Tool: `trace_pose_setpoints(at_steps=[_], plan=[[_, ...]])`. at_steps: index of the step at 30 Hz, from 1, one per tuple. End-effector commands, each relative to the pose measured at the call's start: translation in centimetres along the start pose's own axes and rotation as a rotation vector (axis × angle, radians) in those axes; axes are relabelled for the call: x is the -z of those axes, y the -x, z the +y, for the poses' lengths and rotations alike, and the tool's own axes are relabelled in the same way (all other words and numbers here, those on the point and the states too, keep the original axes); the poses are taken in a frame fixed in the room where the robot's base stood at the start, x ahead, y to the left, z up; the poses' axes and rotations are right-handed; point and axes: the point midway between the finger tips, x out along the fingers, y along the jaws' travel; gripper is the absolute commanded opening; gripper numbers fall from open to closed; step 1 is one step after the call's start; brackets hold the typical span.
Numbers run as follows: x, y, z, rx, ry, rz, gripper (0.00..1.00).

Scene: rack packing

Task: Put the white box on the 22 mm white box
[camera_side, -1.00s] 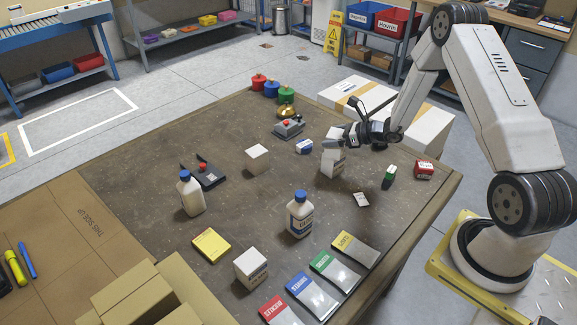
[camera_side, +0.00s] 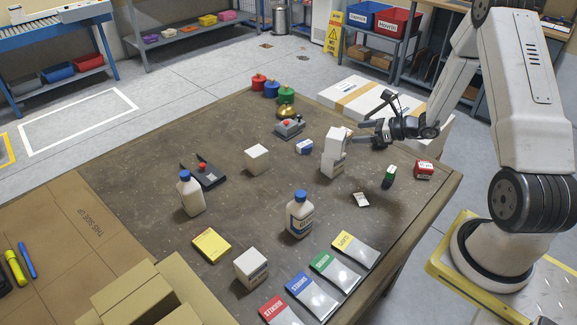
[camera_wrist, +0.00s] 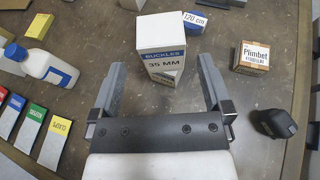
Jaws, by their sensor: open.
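A white box (camera_side: 338,138) labelled BUCKLES 35 MM sits on top of a second white box (camera_side: 332,166), slightly offset and turned. The label shows on the upper box in the wrist view (camera_wrist: 163,58). The lower box also shows there (camera_wrist: 166,78), but its size marking cannot be read. My gripper (camera_side: 358,135) is to the right of the stack in the side view, apart from it. In the wrist view its fingers are spread wide, with nothing held between them.
Two other white boxes stand apart at centre-left (camera_side: 257,159) and front (camera_side: 251,268). White bottles (camera_side: 299,216) and labelled packets (camera_side: 335,268) lie nearer the front.

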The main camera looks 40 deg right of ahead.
Motion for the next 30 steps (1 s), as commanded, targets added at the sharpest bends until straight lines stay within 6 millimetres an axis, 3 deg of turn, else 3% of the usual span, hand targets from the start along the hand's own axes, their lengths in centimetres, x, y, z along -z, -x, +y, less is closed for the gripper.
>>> trace_pose_setpoints(at_steps=[3,9,30], plan=[[0.0,1.6,-0.1,0.003,0.0,-0.001,1.0],[0.0,2.8,0.0,0.001,0.0,0.0,1.0],[-0.1,2.8,0.4,-0.016,0.013,0.008,1.0]])
